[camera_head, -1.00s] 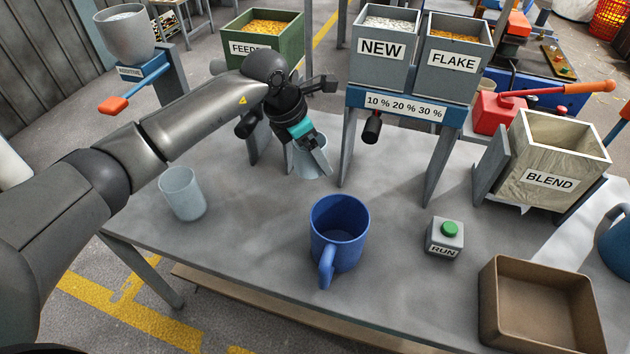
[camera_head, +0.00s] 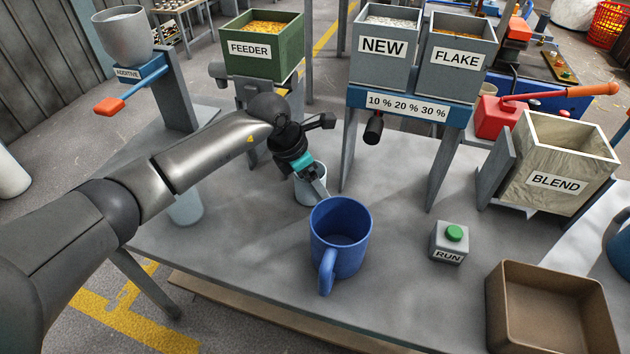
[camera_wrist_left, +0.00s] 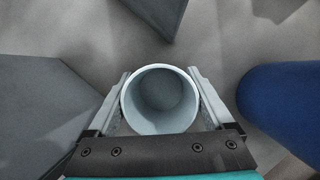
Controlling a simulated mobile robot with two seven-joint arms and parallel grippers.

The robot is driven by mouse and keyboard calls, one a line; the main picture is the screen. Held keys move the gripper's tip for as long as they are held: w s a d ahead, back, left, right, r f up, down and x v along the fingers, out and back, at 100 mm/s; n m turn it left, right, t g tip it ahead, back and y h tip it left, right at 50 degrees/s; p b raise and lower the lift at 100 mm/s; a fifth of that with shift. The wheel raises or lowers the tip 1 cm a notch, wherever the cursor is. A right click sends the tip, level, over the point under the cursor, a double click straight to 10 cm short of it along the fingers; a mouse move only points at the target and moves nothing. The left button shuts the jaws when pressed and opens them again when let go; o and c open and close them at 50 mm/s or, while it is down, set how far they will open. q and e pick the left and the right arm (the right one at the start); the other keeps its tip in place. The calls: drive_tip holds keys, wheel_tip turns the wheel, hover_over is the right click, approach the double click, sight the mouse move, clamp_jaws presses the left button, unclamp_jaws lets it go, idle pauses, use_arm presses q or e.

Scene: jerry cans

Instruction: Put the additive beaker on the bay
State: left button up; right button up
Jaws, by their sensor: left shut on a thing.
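My left gripper (camera_head: 316,188) is shut on a pale grey beaker (camera_head: 305,194), just behind the blue mug. In the left wrist view, the beaker (camera_wrist_left: 159,98) sits upright between the two fingers and looks empty. I cannot tell whether its base touches the table. A second pale beaker (camera_head: 187,208) stands on the table at the left, mostly hidden behind my left arm. The additive dispenser (camera_head: 126,38), with its label and orange-tipped lever, is at the back left. No spot marked as a bay is clear to me. My right gripper is not in view.
The large blue mug (camera_head: 338,238) stands close in front of the held beaker. The NEW and FLAKE hopper stand (camera_head: 405,105), the green FEEDER (camera_head: 262,48), the RUN button (camera_head: 449,242), the BLEND bin (camera_head: 555,172) and a brown tray (camera_head: 495,308) surround the table.

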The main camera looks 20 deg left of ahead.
use_arm(q)
drive_tip(key=shift+f, duration=0.15)
drive_tip(key=o, duration=1.1)
